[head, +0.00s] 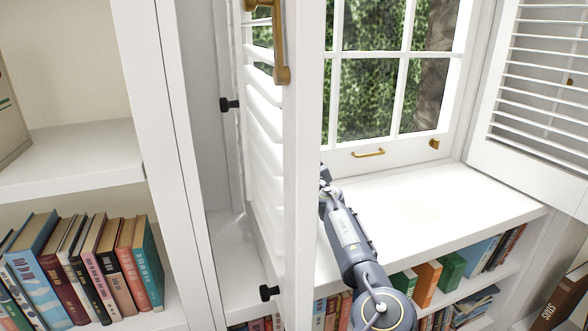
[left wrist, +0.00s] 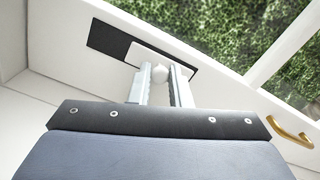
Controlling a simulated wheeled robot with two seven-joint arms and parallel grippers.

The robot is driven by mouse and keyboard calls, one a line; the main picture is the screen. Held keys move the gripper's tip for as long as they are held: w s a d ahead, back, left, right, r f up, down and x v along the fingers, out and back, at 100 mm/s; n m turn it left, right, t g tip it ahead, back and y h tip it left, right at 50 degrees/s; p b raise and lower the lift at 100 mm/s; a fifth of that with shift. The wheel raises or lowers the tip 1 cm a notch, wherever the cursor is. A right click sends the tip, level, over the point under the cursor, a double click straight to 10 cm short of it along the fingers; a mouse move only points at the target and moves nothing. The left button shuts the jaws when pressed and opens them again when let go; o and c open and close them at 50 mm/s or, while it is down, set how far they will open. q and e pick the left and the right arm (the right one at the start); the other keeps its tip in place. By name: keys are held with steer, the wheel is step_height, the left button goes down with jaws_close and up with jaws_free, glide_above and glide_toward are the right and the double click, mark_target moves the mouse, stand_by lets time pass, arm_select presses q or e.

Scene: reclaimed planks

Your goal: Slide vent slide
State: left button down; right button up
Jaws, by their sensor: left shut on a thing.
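In the left wrist view, the vent on the window's lower rail shows a dark slot (left wrist: 106,40) with a white slide plate (left wrist: 184,65) covering its right part. A small pale round knob (left wrist: 160,73) stands out from the plate. My left gripper (left wrist: 161,86) has one finger on each side of the knob and is shut on it. In the head view the left arm reaches up to the window rail; its fingertips, the vent and the knob are hidden behind the edge of the white shutter (head: 303,150). My right gripper is in neither view.
A brass handle (head: 368,153) and a brass catch (head: 434,144) sit on the window rail, right of my gripper. The open shutter stands close left of my arm; another louvred shutter (head: 540,95) is at right. The sill (head: 420,205) is clear. Books fill the shelves below.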

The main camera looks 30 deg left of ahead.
arm_select(q)
steer(key=shift+w+d, duration=0.1)
steer(key=shift+d, duration=0.1)
steer(key=c, duration=1.3)
jaws_free()
steer(key=p+v, duration=0.1)
steer(key=v, duration=0.6)
steer(key=shift+s+d, duration=0.25)
steer(key=shift+d, duration=0.05)
